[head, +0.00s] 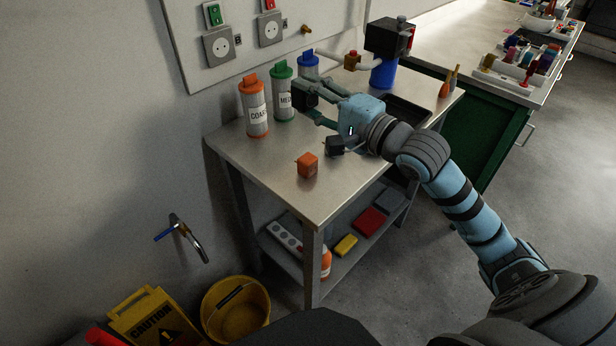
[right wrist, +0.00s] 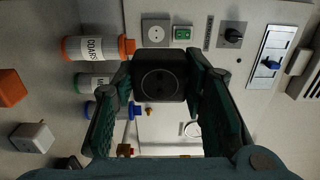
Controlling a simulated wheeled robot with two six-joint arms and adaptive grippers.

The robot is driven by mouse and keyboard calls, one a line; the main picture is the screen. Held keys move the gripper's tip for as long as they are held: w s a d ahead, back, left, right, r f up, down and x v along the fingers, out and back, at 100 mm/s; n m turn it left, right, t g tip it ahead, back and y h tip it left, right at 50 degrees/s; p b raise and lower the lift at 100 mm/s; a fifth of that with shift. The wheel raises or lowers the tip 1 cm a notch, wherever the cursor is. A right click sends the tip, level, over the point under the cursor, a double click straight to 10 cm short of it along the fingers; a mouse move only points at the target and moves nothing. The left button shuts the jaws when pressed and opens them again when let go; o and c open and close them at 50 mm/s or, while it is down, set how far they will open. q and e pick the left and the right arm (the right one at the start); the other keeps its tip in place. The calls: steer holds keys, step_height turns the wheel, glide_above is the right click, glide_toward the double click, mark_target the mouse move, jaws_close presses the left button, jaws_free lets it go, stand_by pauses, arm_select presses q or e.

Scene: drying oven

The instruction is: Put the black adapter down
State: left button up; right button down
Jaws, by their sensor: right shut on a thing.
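The black adapter (head: 304,93) is a dark block with a round socket face, clear in the right wrist view (right wrist: 160,82). My right gripper (head: 312,100) is shut on it, with one finger on each side. In the head view it is over the far left part of the metal table (head: 262,160), in front of the green-capped bottle (head: 284,98). I cannot tell whether the adapter touches the tabletop. My left gripper is not in view.
An orange-capped bottle (head: 255,108) and a blue-capped bottle (head: 308,64) stand by the wall. Wall sockets (head: 219,46) are above. The table's front left is clear.

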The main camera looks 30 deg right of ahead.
step_height(320, 180, down, 17)
steer(key=b, duration=0.7)
steer(key=shift+r, duration=0.4)
steer(key=c, duration=1)
jaws_free()
steer(key=shift+f, duration=0.1)
